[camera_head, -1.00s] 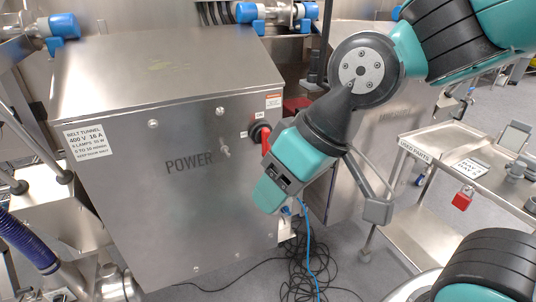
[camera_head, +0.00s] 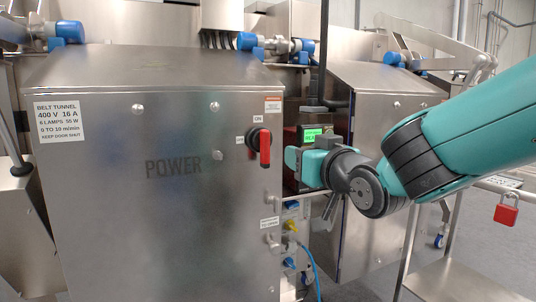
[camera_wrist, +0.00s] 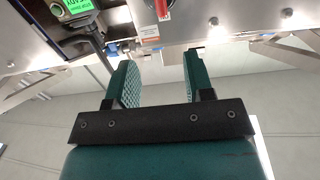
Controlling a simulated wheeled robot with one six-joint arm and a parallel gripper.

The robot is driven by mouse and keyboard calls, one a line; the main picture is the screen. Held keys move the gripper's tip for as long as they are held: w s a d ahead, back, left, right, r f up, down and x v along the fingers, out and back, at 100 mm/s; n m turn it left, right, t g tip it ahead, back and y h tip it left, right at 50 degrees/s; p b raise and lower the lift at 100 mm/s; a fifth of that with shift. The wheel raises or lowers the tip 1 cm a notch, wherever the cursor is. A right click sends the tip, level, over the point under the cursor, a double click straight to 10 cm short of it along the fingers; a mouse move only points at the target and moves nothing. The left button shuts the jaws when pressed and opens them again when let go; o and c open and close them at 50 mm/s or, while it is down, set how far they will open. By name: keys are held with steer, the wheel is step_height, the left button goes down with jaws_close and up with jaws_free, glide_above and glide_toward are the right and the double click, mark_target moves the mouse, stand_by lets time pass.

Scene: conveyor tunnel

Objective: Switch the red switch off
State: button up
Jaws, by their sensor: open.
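The red switch (camera_head: 265,149) is a red lever on a dark round base, on the right part of the steel POWER cabinet's front. Its lever stands upright in the picture. An ON label (camera_head: 258,118) is above it, and a small label at its left is too small to read. My gripper (camera_head: 291,160) is just right of the switch in the head view, apart from it in the picture. In the wrist view my gripper (camera_wrist: 160,82) is open and empty, and the red lever (camera_wrist: 163,9) shows at the top edge, beyond the fingertips.
The POWER cabinet (camera_head: 110,215) fills the left. A box with a green display (camera_head: 313,136) is behind my gripper. Blue and yellow connectors (camera_head: 290,226) are below the switch. A second steel cabinet (camera_head: 375,110) and a red padlock (camera_head: 507,212) are at the right.

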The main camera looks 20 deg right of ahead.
mark_target(267, 140)
steer(key=w+p, duration=1.6)
steer(key=p, duration=0.2)
steer(key=shift+w+r, duration=0.15)
steer(key=shift+w, duration=0.4)
steer(key=shift+c, duration=0.2)
jaws_close()
steer(key=shift+a, duration=0.1)
